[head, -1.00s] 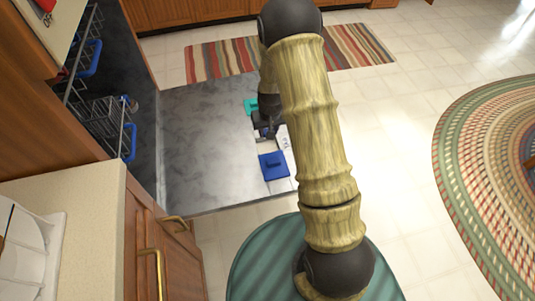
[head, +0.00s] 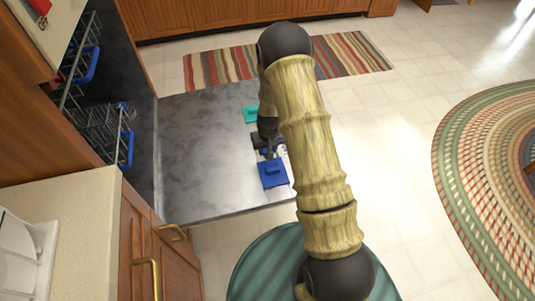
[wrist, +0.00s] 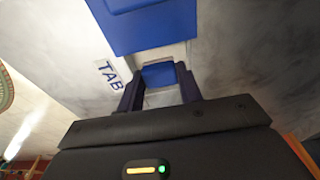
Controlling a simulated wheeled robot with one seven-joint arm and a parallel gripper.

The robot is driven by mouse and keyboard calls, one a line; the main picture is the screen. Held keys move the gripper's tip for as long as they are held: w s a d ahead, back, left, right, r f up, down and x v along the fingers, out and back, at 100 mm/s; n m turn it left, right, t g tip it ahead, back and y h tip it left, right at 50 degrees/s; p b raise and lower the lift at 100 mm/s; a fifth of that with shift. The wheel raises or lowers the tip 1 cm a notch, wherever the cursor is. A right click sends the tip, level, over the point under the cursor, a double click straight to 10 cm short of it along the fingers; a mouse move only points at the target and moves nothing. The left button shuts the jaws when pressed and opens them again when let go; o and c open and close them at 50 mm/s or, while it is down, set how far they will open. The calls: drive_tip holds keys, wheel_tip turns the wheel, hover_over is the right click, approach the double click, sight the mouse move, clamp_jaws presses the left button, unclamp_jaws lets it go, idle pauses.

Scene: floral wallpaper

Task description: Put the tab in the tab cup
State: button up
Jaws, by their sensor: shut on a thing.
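My gripper (wrist: 158,84) is shut on a small blue block, the tab (wrist: 158,74), held between its two dark fingertips. A pale opening frames the block beside a printed TAB label (wrist: 109,75); it looks like the tab cup (wrist: 165,98). I cannot tell whether the tab is inside it or just above it. The cup's blue lid (wrist: 150,30) lies beyond the fingertips. In the head view the lid (head: 272,173) is on the open dishwasher door, and my gripper (head: 268,150) is low beside it, partly hidden by my arm.
The grey dishwasher door (head: 205,150) lies open and flat. A teal piece (head: 251,114) and a dark piece (head: 258,141) are on it near my arm. Racks with blue parts (head: 105,125) stand at the left. A counter (head: 85,205) and wooden cabinet are at the near left.

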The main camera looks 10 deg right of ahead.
drive_tip(key=shift+f, duration=1.6)
drive_tip(key=shift+f+b, duration=0.15)
drive_tip(key=shift+b, duration=0.2)
drive_tip(key=o, duration=0.7)
drive_tip(key=shift+c, duration=0.2)
drive_tip(key=shift+w, duration=0.1)
wheel_tip(320, 180, up, 12)
drive_tip(key=s+p, duration=0.2)
drive_tip(key=shift+p, duration=0.35)
drive_tip(key=shift+r, duration=0.2)
